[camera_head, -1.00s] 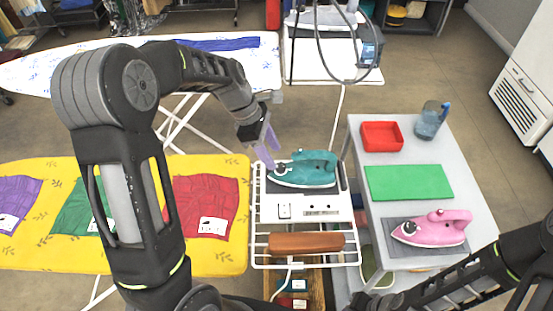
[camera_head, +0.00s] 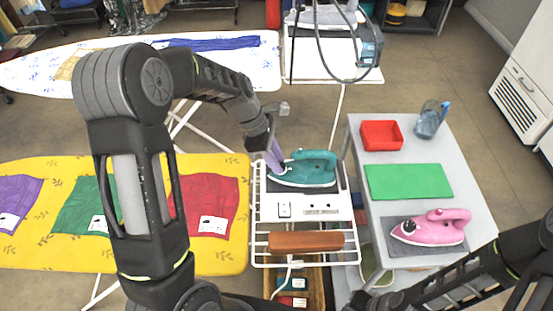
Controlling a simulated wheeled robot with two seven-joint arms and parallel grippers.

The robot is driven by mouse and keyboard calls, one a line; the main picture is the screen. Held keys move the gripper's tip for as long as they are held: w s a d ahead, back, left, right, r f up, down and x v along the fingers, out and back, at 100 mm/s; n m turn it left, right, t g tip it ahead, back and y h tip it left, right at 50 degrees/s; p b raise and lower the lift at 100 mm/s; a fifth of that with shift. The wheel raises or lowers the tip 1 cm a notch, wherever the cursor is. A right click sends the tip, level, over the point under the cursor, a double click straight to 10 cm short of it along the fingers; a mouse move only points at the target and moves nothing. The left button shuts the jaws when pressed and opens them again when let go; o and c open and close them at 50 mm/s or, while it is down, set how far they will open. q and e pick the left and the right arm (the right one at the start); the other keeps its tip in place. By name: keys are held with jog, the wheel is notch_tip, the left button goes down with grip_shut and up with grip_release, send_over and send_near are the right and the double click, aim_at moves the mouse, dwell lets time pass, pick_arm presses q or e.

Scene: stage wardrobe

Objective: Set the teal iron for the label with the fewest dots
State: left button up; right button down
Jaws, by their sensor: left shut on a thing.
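The teal iron (camera_head: 305,173) lies on a dark rest pad on the white wire rack (camera_head: 257,232) at the end of the yellow ironing board. My left gripper (camera_head: 274,163) is at the iron's left end, its purple fingers shut at the dial area; the exact thing between them is hard to see. Cloths with white labels lie on the yellow board: a purple cloth (camera_head: 18,195), a green cloth (camera_head: 77,207) and a red cloth (camera_head: 210,190). The red cloth's label (camera_head: 212,225) and the green cloth's label (camera_head: 97,222) show, but their dots are too small to count. My right gripper is out of view.
A grey side table (camera_head: 480,222) holds a red tray (camera_head: 381,148), a green mat (camera_head: 436,181), a blue jug (camera_head: 430,122) and a pink iron (camera_head: 432,229). A brown wooden block (camera_head: 306,242) lies on the rack. A white patterned ironing board (camera_head: 258,72) stands behind.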

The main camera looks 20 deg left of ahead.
pick_arm(q)
grip_shut()
jog(key=shift+m, duration=0.5)
jog(key=m, duration=0.1)
jog(key=m+g, duration=0.2)
jog(key=shift+w+m+p, duration=0.25)
jog(key=shift+m+p, duration=0.05)
jog(key=shift+m, duration=0.1)
jog(key=m+g, duration=0.1)
jog(key=m, duration=0.2)
jog(key=shift+w+d, duration=0.1)
jog(key=shift+w, duration=0.1)
jog(key=shift+w+d+m+g+y, duration=0.1)
jog(key=shift+m+g+y, duration=0.25)
jog(key=shift+m, duration=0.7)
jog(key=shift+m+g+y, duration=0.25)
jog(key=shift+m+g, duration=0.1)
jog(key=shift+m, duration=0.7)
jog(key=o, duration=0.8)
grip_release()
jog(key=shift+c, duration=0.2)
